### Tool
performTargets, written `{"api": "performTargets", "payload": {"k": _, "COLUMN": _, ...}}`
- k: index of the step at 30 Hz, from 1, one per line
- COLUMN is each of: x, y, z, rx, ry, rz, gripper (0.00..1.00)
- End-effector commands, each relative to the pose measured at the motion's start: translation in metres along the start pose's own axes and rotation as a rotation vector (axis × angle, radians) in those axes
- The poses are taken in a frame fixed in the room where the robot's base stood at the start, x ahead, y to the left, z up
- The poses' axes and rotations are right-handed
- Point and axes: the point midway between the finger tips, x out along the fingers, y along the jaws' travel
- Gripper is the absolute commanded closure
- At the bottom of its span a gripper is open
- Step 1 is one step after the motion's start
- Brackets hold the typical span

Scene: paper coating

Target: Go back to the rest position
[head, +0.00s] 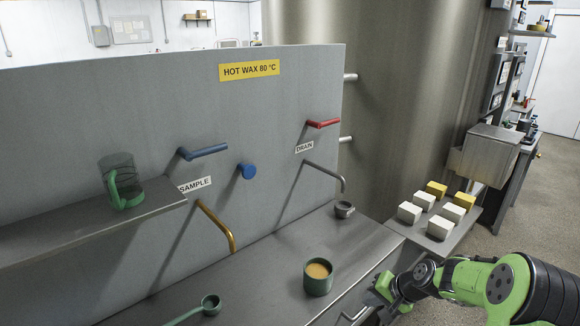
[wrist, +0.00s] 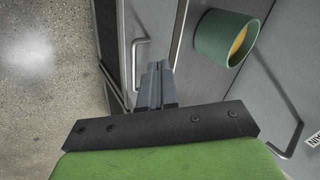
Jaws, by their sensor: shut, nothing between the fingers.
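My gripper (wrist: 157,85) is shut and empty in the wrist view, with its two fingers together. In the head view my green and black arm reaches in from the lower right, and the gripper (head: 378,292) is low at the counter's front edge. A green cup (head: 318,284) with tan liquid stands upright on the counter, left of my gripper and apart from it. The cup also shows in the wrist view (wrist: 214,40), to the right of the fingers.
A green ladle (head: 208,304) lies on the counter (head: 265,275). A green-handled mug (head: 120,182) stands on the left shelf. Blue and red valve levers and two spouts are on the grey panel (head: 120,100). White and yellow blocks (head: 425,200) sit at right. A handle (wrist: 138,62) is near my fingers.

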Motion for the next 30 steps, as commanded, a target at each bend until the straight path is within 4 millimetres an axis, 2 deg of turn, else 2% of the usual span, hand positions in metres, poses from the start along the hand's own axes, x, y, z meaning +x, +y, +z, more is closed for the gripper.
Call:
{"api": "performTargets", "payload": {"k": 1, "x": -0.03, "y": -0.025, "z": 0.013, "rx": -0.092, "ry": -0.002, "rz": 0.06, "gripper": 1.0}}
{"api": "performTargets", "payload": {"k": 3, "x": -0.064, "y": -0.046, "z": 0.034, "rx": -0.196, "ry": -0.005, "rz": 0.138, "gripper": 1.0}}
{"api": "performTargets", "payload": {"k": 9, "x": -0.164, "y": -0.09, "z": 0.104, "rx": -0.43, "ry": 0.031, "rz": 0.312, "gripper": 1.0}}
{"api": "performTargets", "payload": {"k": 13, "x": -0.225, "y": -0.098, "z": 0.157, "rx": -0.537, "ry": 0.073, "rz": 0.375, "gripper": 1.0}}
{"api": "performTargets", "payload": {"k": 16, "x": -0.263, "y": -0.093, "z": 0.198, "rx": -0.599, "ry": 0.105, "rz": 0.392, "gripper": 1.0}}
{"api": "performTargets", "payload": {"k": 18, "x": -0.282, "y": -0.085, "z": 0.222, "rx": -0.632, "ry": 0.122, "rz": 0.389, "gripper": 1.0}}
{"api": "performTargets", "payload": {"k": 22, "x": -0.299, "y": -0.071, "z": 0.249, "rx": -0.665, "ry": 0.135, "rz": 0.375, "gripper": 1.0}}
{"api": "performTargets", "payload": {"k": 25, "x": -0.301, "y": -0.066, "z": 0.257, "rx": -0.674, "ry": 0.136, "rz": 0.369, "gripper": 1.0}}
{"api": "performTargets", "payload": {"k": 30, "x": -0.301, "y": -0.066, "z": 0.257, "rx": -0.674, "ry": 0.136, "rz": 0.369, "gripper": 1.0}}
